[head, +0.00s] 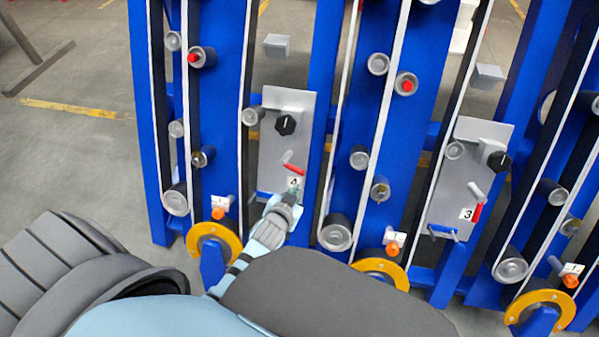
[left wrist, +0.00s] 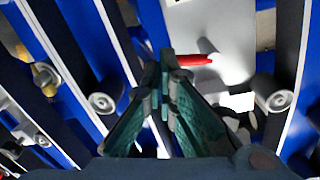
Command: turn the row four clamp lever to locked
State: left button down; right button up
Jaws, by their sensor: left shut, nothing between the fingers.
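The row four plate (head: 270,150) is a grey panel with a black knob (head: 286,125) and a label reading 4 (head: 293,184). Its clamp lever has a red grip (head: 293,169) lying nearly sideways, tilted slightly down to the right. My left gripper (head: 293,193) is shut and empty, just below the lever beside the label. In the left wrist view the closed fingertips (left wrist: 166,58) are close to the left end of the red grip (left wrist: 195,59); I cannot tell whether they touch. My right gripper is not in view.
The row three plate (head: 487,134) stands to the right, with its red lever (head: 477,212) pointing down. Blue uprights, belts and rollers flank both plates. A yellow ring (head: 211,232) and orange knob (head: 218,213) sit low left of my left gripper. Open floor lies at far left.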

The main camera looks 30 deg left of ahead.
pick_arm(q)
jog(key=w+r+t+b, duration=0.1)
jog(key=w+r+t, duration=0.1)
jog(key=w+r, duration=0.4)
jog(key=b, duration=0.4)
send_over(301, 171)
jog(key=w, duration=0.2)
notch_tip(301, 171, down, 3)
jog(key=shift+s+f+y+b, duration=0.4)
jog(key=shift+s+f, duration=0.25)
jog(key=shift+f, duration=0.3)
jog(key=shift+s+f, duration=0.2)
jog(key=shift+s, duration=0.05)
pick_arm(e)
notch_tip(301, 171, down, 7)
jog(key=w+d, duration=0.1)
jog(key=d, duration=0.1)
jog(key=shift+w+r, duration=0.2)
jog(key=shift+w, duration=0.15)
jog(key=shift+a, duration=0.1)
